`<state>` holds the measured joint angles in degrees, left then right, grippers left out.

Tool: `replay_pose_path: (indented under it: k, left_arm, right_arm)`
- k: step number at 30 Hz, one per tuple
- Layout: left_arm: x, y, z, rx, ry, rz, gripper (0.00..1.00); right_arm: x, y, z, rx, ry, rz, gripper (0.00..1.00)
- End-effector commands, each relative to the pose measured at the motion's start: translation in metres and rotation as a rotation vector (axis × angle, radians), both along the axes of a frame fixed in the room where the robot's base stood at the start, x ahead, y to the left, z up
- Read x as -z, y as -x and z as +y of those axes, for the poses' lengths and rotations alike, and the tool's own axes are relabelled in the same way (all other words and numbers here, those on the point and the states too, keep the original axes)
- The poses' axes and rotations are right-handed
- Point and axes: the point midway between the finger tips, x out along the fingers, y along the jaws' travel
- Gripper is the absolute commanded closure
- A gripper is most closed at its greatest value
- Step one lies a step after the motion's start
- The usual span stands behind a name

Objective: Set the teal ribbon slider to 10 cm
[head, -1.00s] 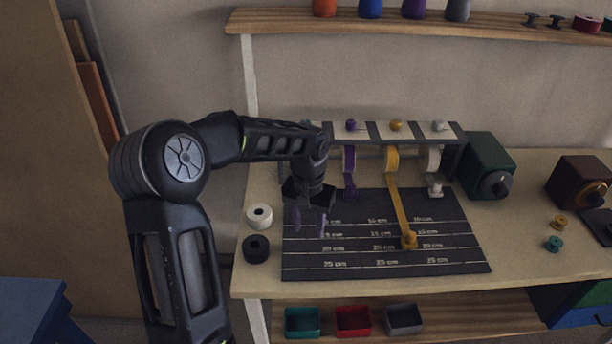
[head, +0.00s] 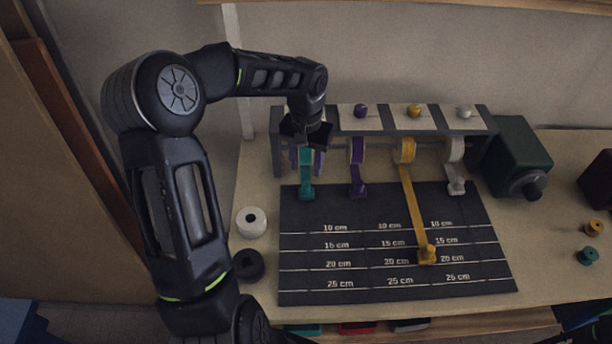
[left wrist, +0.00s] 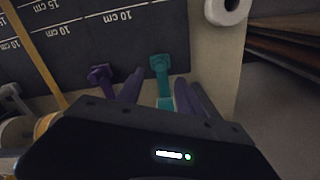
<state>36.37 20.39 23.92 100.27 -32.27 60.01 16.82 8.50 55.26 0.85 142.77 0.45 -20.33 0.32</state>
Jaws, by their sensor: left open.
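The teal ribbon slider (head: 307,191) sits at the back edge of the dark measuring board (head: 300,215), behind the 10 cm line; it also shows in the left wrist view (left wrist: 160,64). Its short teal ribbon runs back to the rack. My left gripper (head: 306,160) is open above the ribbon, with a finger on either side of it, just behind the slider. In the left wrist view the fingers (left wrist: 158,92) straddle the teal ribbon; whether they touch it cannot be told. The teal spool is hidden behind my gripper. My right gripper is out of view.
The purple slider (head: 358,190) sits just right of the teal one. The yellow slider (head: 427,254) is pulled out near 20 cm, the white slider (head: 456,186) is at the back. White (head: 251,222) and black (head: 248,265) rolls lie left of the board.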

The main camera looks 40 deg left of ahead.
Motion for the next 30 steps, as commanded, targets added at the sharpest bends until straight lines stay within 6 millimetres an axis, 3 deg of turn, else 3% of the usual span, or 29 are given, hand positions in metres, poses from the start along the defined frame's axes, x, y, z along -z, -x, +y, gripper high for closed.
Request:
replay_pose_path:
  k: [8,22,30]
  left_arm:
    - [0.005,0.000,0.000,0.000,0.000,0.001,0.57]
    - [0.068,0.000,0.000,-0.001,0.002,0.003,0.57]
    - [0.079,0.000,0.000,-0.001,0.001,-0.001,0.57]
  right_arm:
    - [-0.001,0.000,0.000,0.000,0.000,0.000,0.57]
    - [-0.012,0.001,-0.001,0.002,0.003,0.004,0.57]
    - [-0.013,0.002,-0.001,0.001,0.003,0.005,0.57]
